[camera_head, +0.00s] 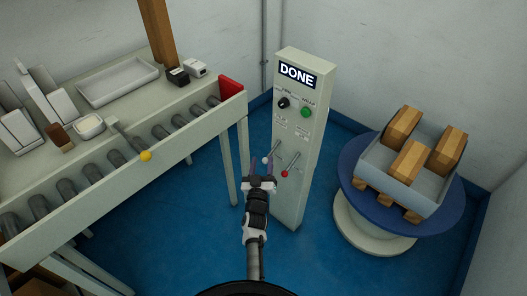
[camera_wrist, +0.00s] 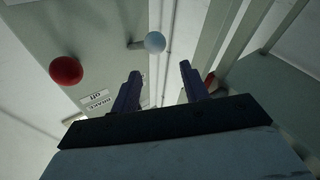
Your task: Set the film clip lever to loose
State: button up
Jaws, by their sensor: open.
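A tall pale grey control cabinet (camera_head: 295,150) carries two levers on its front. The left lever ends in a pale blue-grey ball (camera_head: 266,160), also in the wrist view (camera_wrist: 155,42). The right lever ends in a red ball (camera_head: 285,174), which is at the left of the wrist view (camera_wrist: 66,70). An upside-down label (camera_wrist: 97,98) there seems to read "brake off". No readable label tells which lever is the film clip. My gripper (camera_head: 263,167) is open and empty in front of the cabinet. In the wrist view its fingers (camera_wrist: 160,70) point towards the pale ball, seemingly without touching it.
The cabinet's screen (camera_head: 297,75) reads "DONE", above a black knob (camera_head: 283,102) and a green button (camera_head: 306,112). A roller conveyor (camera_head: 190,130) stands left. A blue turntable (camera_head: 349,178) with a loaded grey crate stands right. Blue floor (camera_head: 200,205) is clear between.

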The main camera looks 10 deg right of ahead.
jog(key=p+v, duration=0.2)
jog(key=v, duration=0.7)
